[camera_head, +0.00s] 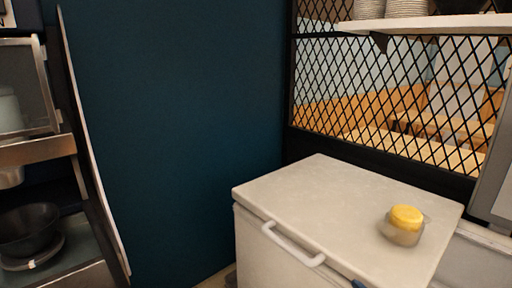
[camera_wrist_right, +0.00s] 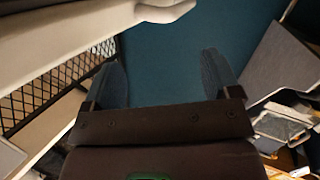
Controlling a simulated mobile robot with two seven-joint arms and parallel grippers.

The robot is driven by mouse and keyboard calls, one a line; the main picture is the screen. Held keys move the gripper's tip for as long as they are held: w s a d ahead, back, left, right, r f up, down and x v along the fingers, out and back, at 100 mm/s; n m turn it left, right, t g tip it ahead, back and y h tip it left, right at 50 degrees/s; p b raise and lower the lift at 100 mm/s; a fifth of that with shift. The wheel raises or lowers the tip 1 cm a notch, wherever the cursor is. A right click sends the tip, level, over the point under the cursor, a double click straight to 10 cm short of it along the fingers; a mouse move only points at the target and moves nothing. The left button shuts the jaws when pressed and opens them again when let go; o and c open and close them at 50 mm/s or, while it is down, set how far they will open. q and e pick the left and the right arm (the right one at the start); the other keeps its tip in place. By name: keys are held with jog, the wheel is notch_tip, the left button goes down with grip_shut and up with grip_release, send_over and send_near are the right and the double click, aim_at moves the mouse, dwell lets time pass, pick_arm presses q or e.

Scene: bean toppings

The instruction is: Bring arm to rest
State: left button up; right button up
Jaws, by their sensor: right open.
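My right gripper (camera_wrist_right: 163,75) shows in the right wrist view with its two dark fingers spread apart. Nothing is between the fingers; a plain dark blue-green surface lies behind them. A white handle-like piece (camera_wrist_right: 165,10) is at the top of that view, apart from the fingers as far as I can tell. My left gripper is not in either view. Neither gripper shows clearly in the head view.
A white chest with a pale lid (camera_head: 310,190) and a front handle (camera_head: 290,245) stands at the right. A small clear container with a yellow top (camera_head: 406,218) sits on it. Behind is a black mesh screen (camera_head: 375,85). A black bowl (camera_head: 28,228) is at lower left.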

jog(key=s+d+f+m+g+h, duration=0.1)
jog(key=s+d+f, duration=0.1)
jog(key=s+f, duration=0.3)
jog(key=s+d+f+m+g+h, duration=0.2)
jog(key=s+f, duration=0.3)
jog(key=s, duration=0.6)
jog(key=s+d+f+m+g+h+p, duration=0.1)
jog(key=s+d+f+m, duration=0.1)
jog(key=s+f, duration=0.3)
jog(key=s+d, duration=0.1)
jog(key=s, duration=0.2)
jog(key=shift+d, duration=0.35)
